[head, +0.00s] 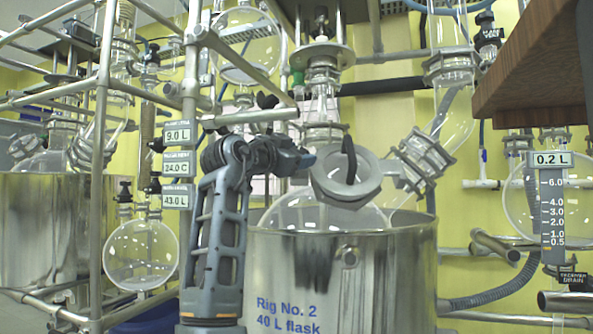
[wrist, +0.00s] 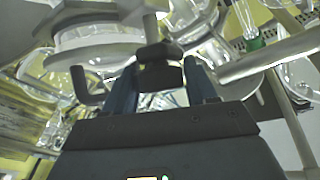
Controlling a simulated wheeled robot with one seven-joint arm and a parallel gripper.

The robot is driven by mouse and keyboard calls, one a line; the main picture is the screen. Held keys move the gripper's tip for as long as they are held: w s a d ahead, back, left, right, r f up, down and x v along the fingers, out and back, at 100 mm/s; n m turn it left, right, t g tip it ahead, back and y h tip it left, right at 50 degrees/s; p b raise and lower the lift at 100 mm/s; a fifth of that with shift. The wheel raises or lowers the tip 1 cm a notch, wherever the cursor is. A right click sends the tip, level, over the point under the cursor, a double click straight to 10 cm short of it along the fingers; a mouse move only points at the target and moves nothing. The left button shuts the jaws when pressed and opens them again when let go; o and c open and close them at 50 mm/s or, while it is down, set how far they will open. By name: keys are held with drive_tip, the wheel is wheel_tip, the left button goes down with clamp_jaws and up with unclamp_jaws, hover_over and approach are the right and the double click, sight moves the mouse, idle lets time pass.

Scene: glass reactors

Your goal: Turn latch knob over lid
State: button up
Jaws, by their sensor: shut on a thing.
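The lid (head: 345,190) is a round grey disc with a thick rim, tilted on a side port of the large glass flask (head: 320,212). A black curved handle (head: 350,160) stands on the lid. In the wrist view the pale round lid (wrist: 90,58) fills the upper left, with the dark handle (wrist: 85,88) hooking below it. My gripper (head: 308,160) reaches the lid's left edge. In the wrist view, my gripper (wrist: 160,84) has its two fingers on either side of a dark blocky latch knob (wrist: 158,62), shut on it. The knob is hidden in the head view.
The flask sits in a steel vessel (head: 385,275) marked Rig No. 2. Metal frame bars (head: 250,117) cross just above my arm. Glass joints (head: 425,160) lie right of the lid. A brown shelf (head: 535,65) juts in at the upper right.

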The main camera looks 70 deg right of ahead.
drive_tip(key=m+g+y, duration=0.1)
drive_tip(key=m, duration=0.1)
drive_tip(key=m+g+y+p, duration=0.1)
drive_tip(key=m+g+y, duration=0.1)
drive_tip(key=m, duration=0.1)
drive_tip(key=shift+r+m+g+y+p, duration=0.25)
drive_tip(key=shift+m+g+y+p, duration=0.05)
drive_tip(key=shift+g+y, duration=0.1)
drive_tip(key=m+g+y+p, duration=0.1)
drive_tip(key=m+y+p, duration=0.3)
drive_tip(key=shift+r, duration=0.1)
drive_tip(key=m+y+p, duration=0.4)
drive_tip(key=p, duration=0.1)
drive_tip(key=shift+f, duration=0.2)
drive_tip(key=shift+o, duration=0.2)
drive_tip(key=shift+f+m+y+p, duration=0.2)
drive_tip(key=shift+m+y+p, duration=0.2)
drive_tip(key=shift+y+p, duration=0.35)
drive_tip(key=shift+t, duration=0.3)
drive_tip(key=shift+s+f, duration=0.1)
drive_tip(key=shift+f, duration=0.15)
drive_tip(key=o, duration=0.9)
drive_tip(key=shift+o, duration=0.2)
drive_tip(key=shift+r, duration=0.1)
